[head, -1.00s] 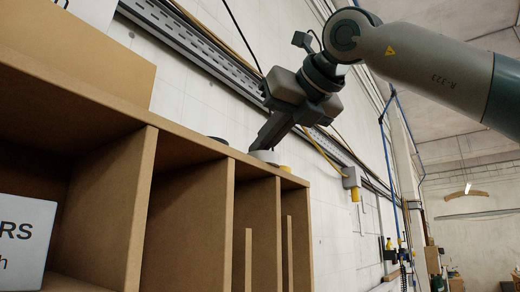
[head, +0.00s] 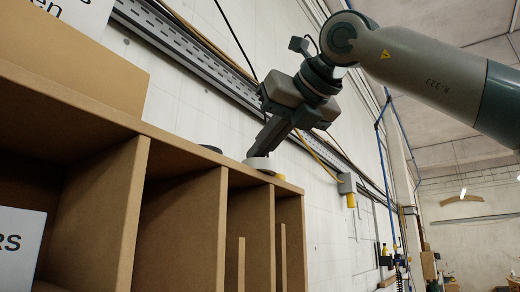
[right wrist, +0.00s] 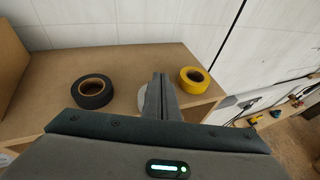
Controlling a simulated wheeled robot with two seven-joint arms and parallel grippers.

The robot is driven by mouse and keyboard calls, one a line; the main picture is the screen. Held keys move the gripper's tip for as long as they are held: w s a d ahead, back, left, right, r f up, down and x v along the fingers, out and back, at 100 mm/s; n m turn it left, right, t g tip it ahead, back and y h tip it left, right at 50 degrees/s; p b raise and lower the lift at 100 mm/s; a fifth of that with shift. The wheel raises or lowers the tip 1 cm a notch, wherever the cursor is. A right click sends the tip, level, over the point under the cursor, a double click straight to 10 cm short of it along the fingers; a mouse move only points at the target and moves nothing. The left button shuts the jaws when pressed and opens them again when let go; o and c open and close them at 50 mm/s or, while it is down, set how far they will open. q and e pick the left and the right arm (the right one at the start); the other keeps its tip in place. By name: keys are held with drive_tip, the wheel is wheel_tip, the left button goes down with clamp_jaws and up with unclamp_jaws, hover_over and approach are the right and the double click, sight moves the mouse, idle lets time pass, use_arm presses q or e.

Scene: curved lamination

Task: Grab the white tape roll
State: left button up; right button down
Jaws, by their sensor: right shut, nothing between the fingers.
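The white tape roll (head: 257,162) lies on top of the wooden shelf unit, near its right end. My right gripper (head: 254,151) points down over it with its fingers shut and empty. In the right wrist view the shut fingers (right wrist: 161,92) hide most of the white roll; a pale edge of it (right wrist: 141,99) shows to their left. I cannot tell whether the fingertips touch the roll. My left gripper is not in view.
On the shelf top (right wrist: 125,60), a black tape roll (right wrist: 94,91) lies left of the fingers and a yellow tape roll (right wrist: 194,79) lies right, near the edge. A cardboard piece (head: 70,75) stands farther left. The wall is close behind.

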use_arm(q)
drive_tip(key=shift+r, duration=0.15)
use_arm(e)
drive_tip(key=shift+d+r, duration=0.1)
drive_tip(key=shift+r, duration=0.05)
